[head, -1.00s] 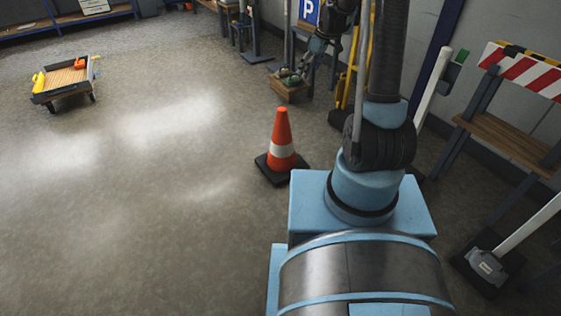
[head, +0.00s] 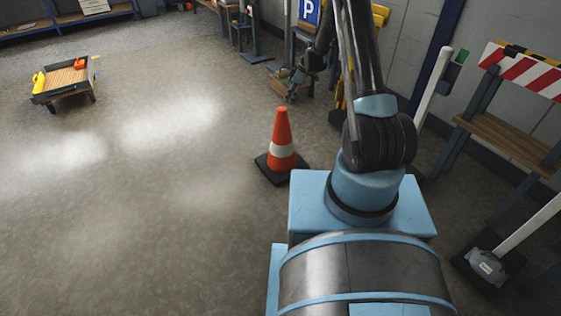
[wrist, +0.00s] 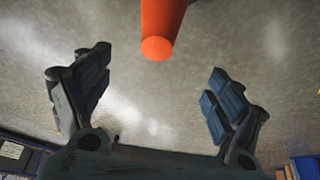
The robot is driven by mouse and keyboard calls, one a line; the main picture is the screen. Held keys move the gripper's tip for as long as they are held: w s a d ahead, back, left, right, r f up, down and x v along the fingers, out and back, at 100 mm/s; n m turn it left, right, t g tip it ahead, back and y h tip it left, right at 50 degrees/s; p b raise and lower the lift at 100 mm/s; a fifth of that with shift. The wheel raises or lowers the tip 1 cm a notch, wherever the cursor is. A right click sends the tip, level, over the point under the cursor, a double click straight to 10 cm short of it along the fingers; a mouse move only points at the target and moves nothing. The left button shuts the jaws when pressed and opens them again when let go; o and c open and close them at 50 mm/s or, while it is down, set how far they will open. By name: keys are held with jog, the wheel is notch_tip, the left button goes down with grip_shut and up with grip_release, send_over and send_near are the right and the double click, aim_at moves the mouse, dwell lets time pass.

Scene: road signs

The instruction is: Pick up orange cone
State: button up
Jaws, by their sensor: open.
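The orange cone (head: 281,140) stands upright on the floor in the head view, with a white band and a black square base, just left of my blue base. In the wrist view the cone's orange upper part (wrist: 160,22) comes down from the top edge, its rounded tip near the middle; its band and base are out of that view. My gripper (wrist: 152,88) is open and empty, its two dark fingers apart on either side, with the tip a little beyond the gap between them. In the head view my gripper (head: 293,84) hangs above and behind the cone.
A low wooden cart (head: 66,80) with yellow and orange items stands at the far left. A wooden bench (head: 510,140) and a red-white striped barrier (head: 525,68) are at the right. A blue parking sign (head: 309,12) stands behind my arm. The floor left of the cone is clear.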

aim_at(283, 109)
jog(key=x, duration=1)
jog(key=shift+a+f, duration=0.15)
jog(key=shift+f, duration=0.15)
jog(key=shift+w+x, duration=0.2)
jog(key=shift+x, duration=2.45)
jog(key=shift+c, duration=0.2)
grip_shut()
jog(key=shift+r, duration=0.1)
jog(key=shift+r, duration=4.95)
